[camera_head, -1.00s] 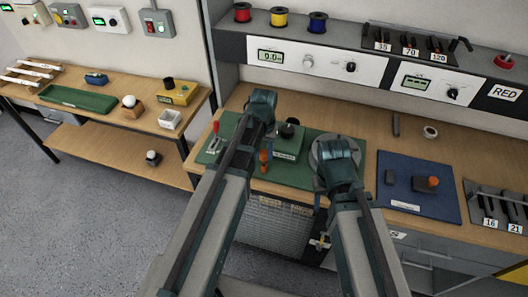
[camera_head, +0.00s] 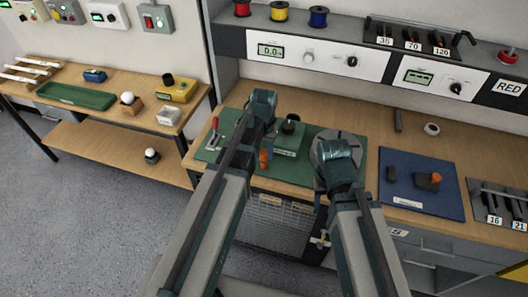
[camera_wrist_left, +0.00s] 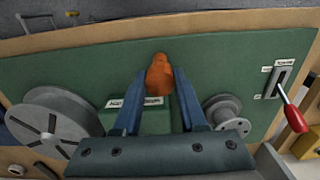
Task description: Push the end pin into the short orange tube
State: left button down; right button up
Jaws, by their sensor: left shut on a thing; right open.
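My left gripper (camera_wrist_left: 158,80) is shut on an orange piece (camera_wrist_left: 159,70), seen between its fingertips in the left wrist view; I take this for the short orange tube. The orange also shows low beside the left arm in the head view (camera_head: 264,158). It is over or beside a green labelled block (camera_head: 288,140) on the green mat; contact is unclear. A second orange-topped piece (camera_head: 435,177) sits by a dark block on the blue mat. My right gripper (camera_head: 320,192) is open, its fingers mostly hidden below its wrist near the grey slotted disc. I cannot make out the end pin.
The green mat (camera_head: 205,153) also carries a red-handled lever (camera_head: 214,128) and the grey slotted disc (camera_head: 357,143). The blue mat (camera_head: 400,165) lies to the right, a number-labelled rack (camera_head: 500,205) beyond it. Bare wood (camera_head: 380,108) lies behind the mats.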

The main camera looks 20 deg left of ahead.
pick_arm(q)
jog(key=shift+f+b, duration=0.55)
jog(key=shift+f, duration=0.05)
jog(key=shift+c, duration=1.9)
grip_release()
jog(key=shift+r+p, duration=2.55)
notch_tip(320, 180, up, 14)
jog(key=p, duration=1.3)
jog(key=shift+p, duration=0.4)
